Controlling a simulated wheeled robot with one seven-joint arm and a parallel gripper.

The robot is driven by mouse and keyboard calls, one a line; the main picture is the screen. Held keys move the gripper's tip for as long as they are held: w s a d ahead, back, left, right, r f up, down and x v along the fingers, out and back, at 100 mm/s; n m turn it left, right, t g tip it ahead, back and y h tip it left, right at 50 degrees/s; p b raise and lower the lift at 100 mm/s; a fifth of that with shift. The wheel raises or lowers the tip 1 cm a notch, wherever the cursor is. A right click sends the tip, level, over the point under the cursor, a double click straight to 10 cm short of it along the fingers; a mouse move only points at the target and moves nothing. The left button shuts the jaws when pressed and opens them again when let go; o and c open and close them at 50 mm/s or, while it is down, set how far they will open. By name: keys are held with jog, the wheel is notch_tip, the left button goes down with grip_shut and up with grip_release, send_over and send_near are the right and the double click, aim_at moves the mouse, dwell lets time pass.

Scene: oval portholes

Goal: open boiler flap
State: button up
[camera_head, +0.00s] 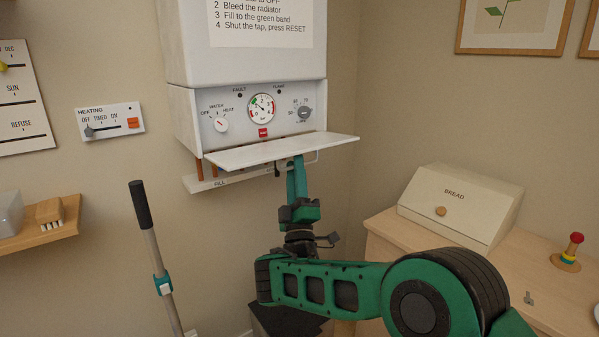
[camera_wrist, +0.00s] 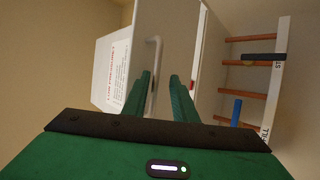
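The white boiler flap (camera_head: 285,149) is swung down and stands out about level from the boiler front, with the dials behind it uncovered. Its thin bar handle (camera_head: 317,156) hangs at the underside near the right end, and it also shows in the wrist view (camera_wrist: 155,78). My gripper (camera_head: 297,162) is below the flap, pointing up, with its tips close under it. In the wrist view my gripper (camera_wrist: 162,84) has its two green fingers apart, with the handle bar between them, nearer the left finger. Whether a finger touches the bar cannot be told.
The boiler (camera_head: 250,45) hangs above. Copper pipes (camera_wrist: 250,65) and a FILL strip (camera_head: 215,183) are under it. A heating switch panel (camera_head: 110,121) and a wooden shelf (camera_head: 42,225) are left. A bread box (camera_head: 460,205) stands right on a cabinet. A grey pole (camera_head: 153,250) leans at left.

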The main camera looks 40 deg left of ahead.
jog(key=shift+w, duration=0.1)
jog(key=v, duration=1)
jog(key=shift+d+f, duration=0.25)
jog(key=shift+f, duration=0.05)
jog(key=shift+s, duration=0.2)
jog(key=shift+c, duration=0.4)
